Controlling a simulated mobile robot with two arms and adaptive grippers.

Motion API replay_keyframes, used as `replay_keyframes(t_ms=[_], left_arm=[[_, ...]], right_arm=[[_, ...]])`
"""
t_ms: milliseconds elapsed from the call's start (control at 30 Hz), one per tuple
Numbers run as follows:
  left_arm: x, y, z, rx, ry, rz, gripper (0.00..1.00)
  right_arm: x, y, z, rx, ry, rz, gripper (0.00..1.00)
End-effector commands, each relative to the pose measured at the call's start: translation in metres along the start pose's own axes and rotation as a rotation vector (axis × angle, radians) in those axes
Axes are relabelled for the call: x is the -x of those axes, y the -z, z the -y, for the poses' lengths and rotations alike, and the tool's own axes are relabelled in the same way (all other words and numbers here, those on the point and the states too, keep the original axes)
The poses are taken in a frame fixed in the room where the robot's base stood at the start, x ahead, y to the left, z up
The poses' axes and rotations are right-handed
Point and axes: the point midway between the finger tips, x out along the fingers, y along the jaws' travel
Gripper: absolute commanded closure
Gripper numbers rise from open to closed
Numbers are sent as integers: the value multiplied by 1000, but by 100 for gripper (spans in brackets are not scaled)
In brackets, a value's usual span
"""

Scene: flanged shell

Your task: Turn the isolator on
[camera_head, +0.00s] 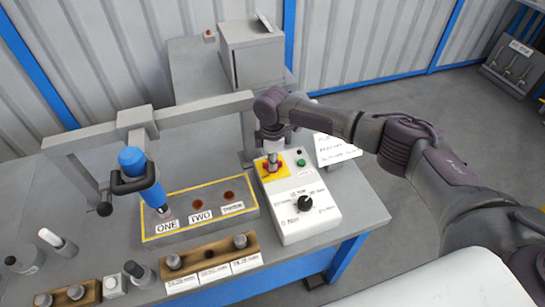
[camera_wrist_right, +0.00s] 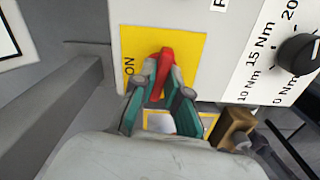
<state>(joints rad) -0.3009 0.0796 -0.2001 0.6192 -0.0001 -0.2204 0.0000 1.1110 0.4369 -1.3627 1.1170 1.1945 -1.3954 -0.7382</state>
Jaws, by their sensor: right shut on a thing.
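The isolator is a red rotary handle on a yellow plate (camera_head: 261,174) at the far left corner of the white control box (camera_head: 298,222). In the right wrist view the red handle (camera_wrist_right: 163,66) stands roughly upright in the picture on the yellow plate (camera_wrist_right: 198,47). The word ON is printed sideways at the plate's left edge. My right gripper (camera_wrist_right: 158,88) is shut on the red handle, one finger on each side. In the head view my right gripper (camera_head: 271,160) comes down on the handle from above and hides most of it. My left gripper is not in view.
A black dial (camera_head: 306,203) and a green button (camera_head: 301,162) are on the same box. A blue tool (camera_head: 143,178) hangs left, over a yellow-edged plate (camera_head: 178,236). Wooden holders (camera_head: 209,257) line the front. A grey metal frame (camera_head: 190,113) stands close behind.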

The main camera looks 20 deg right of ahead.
Motion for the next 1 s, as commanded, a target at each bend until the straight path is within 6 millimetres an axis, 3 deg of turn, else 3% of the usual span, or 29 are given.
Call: replay_keyframes(t_ms=[33, 300, 1000], left_arm=[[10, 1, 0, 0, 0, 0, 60], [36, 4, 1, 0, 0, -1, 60], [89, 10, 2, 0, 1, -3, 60]], right_arm=[[4, 1, 1, -40, 4, -2, 100], [4, 1, 2, -295, 5, -1, 100], [3, 1, 1, -958, 3, -1, 100]])
